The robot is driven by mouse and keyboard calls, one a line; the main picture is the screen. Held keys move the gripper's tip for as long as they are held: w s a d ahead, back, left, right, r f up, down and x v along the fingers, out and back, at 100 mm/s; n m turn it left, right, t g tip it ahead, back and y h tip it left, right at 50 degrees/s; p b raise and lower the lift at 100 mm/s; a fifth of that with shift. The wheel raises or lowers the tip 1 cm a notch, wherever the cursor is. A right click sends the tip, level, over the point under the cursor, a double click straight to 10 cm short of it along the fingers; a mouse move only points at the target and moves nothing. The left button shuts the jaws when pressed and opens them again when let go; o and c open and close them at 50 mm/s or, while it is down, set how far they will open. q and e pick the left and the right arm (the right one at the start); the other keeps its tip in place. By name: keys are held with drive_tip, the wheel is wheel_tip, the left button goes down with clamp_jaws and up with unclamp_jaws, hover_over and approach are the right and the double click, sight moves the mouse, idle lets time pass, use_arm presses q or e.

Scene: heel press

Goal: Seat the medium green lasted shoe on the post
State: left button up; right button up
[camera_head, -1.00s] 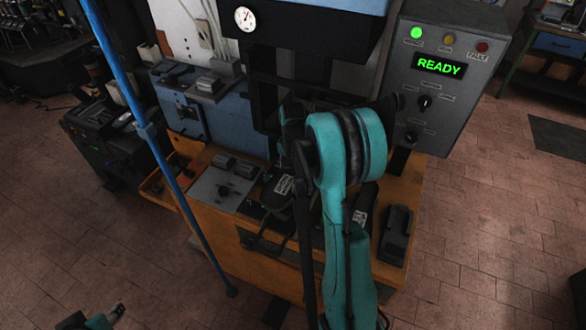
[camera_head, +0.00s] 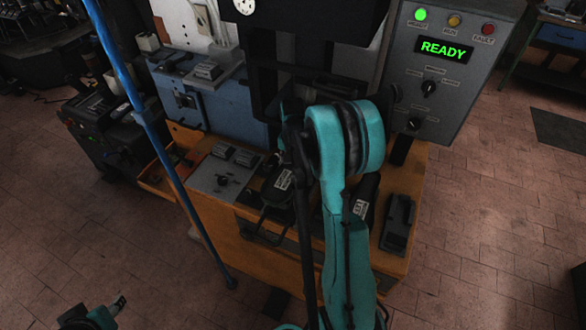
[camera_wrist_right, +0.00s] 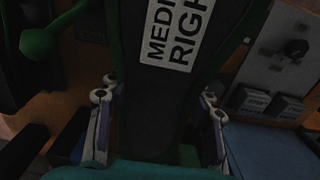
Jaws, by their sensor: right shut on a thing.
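In the right wrist view, the fingers of my right gripper (camera_wrist_right: 155,98) stand on either side of a dark shoe sole (camera_wrist_right: 138,100). It carries a white label with "MEDI" and "RIGH" readable, and green shows along its edges. The gripper is shut on this shoe. In the head view my teal right arm covers the gripper and most of the shoe, in front of the press (camera_head: 310,85). I cannot make out the post or whether the shoe touches it. My left gripper (camera_head: 118,303) shows only partly at the lower left, and its jaws are unclear.
The orange bench (camera_head: 255,265) carries a control plate with a knob (camera_head: 222,182), labelled dark pieces (camera_head: 284,180) and a black block (camera_head: 398,223). A grey panel (camera_head: 455,85) reads READY with a green lamp. A blue pole (camera_head: 165,155) crosses at left.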

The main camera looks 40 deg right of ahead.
drive_tip(key=shift+f+b, duration=0.55)
idle(0.4)
drive_tip(key=o, duration=1.5)
wheel_tip(320, 180, up, 12)
drive_tip(key=shift+r, duration=0.1)
drive_tip(key=shift+a, duration=0.1)
